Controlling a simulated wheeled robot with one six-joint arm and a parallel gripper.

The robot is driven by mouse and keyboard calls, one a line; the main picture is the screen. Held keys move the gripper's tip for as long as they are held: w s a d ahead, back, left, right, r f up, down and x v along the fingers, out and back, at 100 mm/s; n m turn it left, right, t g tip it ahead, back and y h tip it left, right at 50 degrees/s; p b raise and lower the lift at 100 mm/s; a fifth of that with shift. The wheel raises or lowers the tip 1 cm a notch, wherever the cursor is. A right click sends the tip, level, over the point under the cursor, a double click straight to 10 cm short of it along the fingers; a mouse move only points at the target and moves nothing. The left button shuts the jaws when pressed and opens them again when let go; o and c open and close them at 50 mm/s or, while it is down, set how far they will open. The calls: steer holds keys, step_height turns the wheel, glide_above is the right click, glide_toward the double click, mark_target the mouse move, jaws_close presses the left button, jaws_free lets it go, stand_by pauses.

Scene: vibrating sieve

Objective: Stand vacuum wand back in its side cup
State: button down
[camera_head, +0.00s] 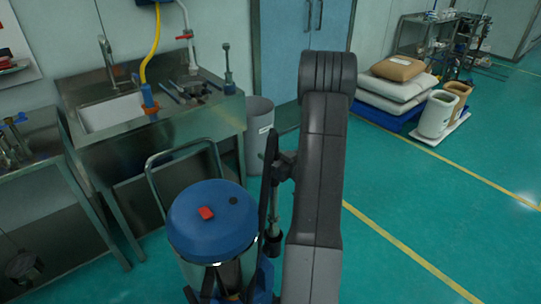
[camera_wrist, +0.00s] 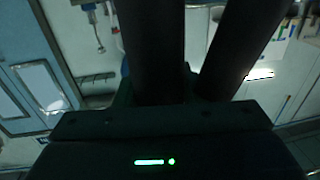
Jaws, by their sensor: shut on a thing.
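The vacuum (camera_head: 212,222) has a round blue lid with a red latch and stands on the floor in the head view. The vacuum wand (camera_head: 267,195) is long and dark and stands nearly upright at the vacuum's right side. My gripper (camera_head: 279,166) is shut on the wand at its upper part. A metal tube with a black collar (camera_head: 272,243) shows just below my gripper. The side cup cannot be clearly made out; the wand's foot is hidden low by the vacuum. In the wrist view two thick dark bars cross the upper middle, too dark to tell apart.
A steel sink bench (camera_head: 170,130) stands behind the vacuum, with a grey bin (camera_head: 260,135) at its right. A metal push handle (camera_head: 180,150) rises behind the vacuum lid. Sacks (camera_head: 397,82) and tubs (camera_head: 437,115) stand at the back right. The floor at right is clear.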

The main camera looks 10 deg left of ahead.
mark_target(270, 184)
steer(key=shift+f+b, duration=2)
steer(key=shift+b, duration=0.35)
steer(key=shift+f, duration=0.1)
steer(key=shift+f+b, duration=2.15)
steer(key=shift+b, duration=0.2)
steer(key=shift+f+b, duration=1.1)
steer(key=shift+b, duration=0.1)
steer(key=shift+f+b, duration=1.05)
steer(key=shift+b, duration=0.65)
